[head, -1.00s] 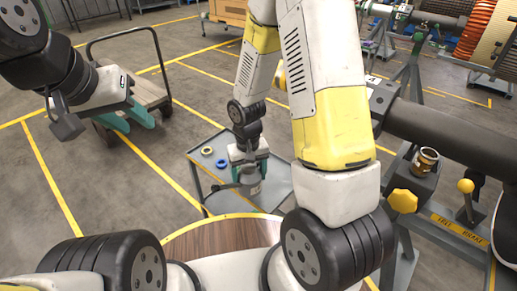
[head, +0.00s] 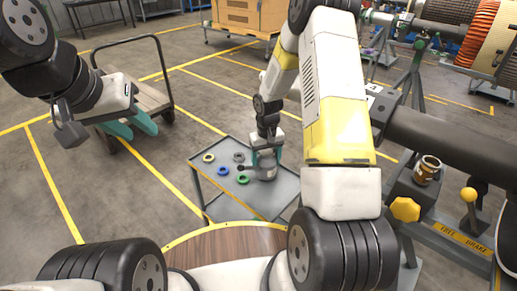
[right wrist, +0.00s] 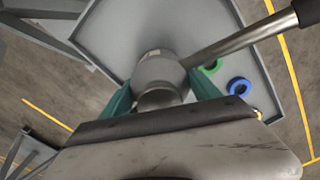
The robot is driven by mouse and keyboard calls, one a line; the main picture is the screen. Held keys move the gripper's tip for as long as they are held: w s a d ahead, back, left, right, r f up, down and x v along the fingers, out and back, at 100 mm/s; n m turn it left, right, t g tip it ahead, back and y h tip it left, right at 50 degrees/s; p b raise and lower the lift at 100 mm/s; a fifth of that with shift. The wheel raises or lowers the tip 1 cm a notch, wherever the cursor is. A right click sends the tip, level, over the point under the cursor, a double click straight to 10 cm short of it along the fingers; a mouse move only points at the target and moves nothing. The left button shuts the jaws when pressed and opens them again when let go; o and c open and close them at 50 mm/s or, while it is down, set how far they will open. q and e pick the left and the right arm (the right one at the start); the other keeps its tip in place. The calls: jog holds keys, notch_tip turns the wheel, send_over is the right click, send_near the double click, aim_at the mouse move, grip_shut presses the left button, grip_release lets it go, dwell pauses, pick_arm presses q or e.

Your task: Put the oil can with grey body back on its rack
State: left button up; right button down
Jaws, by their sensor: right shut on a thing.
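The oil can with a grey body (head: 267,172) is held in my right gripper (head: 265,158), over the right half of a grey cart top (head: 275,205). In the right wrist view the can (right wrist: 158,72) sits between the two green fingers (right wrist: 160,95), and its long spout (right wrist: 235,40) points to the upper right, ending in a dark tip. I cannot tell whether the can's base touches the cart top. My left gripper (head: 130,128) is open and empty at the left, well away from the can. I cannot make out a separate rack for it.
Yellow (head: 208,157), grey (head: 239,157), blue (head: 223,171) and green (head: 243,180) rings lie on the left of the cart top. A flatbed trolley (head: 150,92) stands behind my left gripper. A rotor stand with a dark shaft (head: 440,137) is at the right.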

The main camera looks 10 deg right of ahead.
jog(key=shift+f, duration=0.6)
jog(key=shift+f, duration=0.1)
jog(key=shift+c, duration=0.8)
grip_release()
notch_tip(320, 180, up, 12)
jog(key=shift+r, duration=0.15)
notch_tip(320, 180, up, 8)
jog(key=t, duration=0.1)
send_over(268, 162)
jog(key=s+a+r+m+t+y, duration=0.1)
jog(key=s+r+t, duration=0.2)
jog(key=s+r, duration=1.1)
jog(key=s+a+r+t+y, duration=0.1)
jog(key=s+r+t, duration=0.1)
jog(key=s, duration=0.5)
jog(key=shift+s+r, duration=0.2)
jog(key=shift+s, duration=0.1)
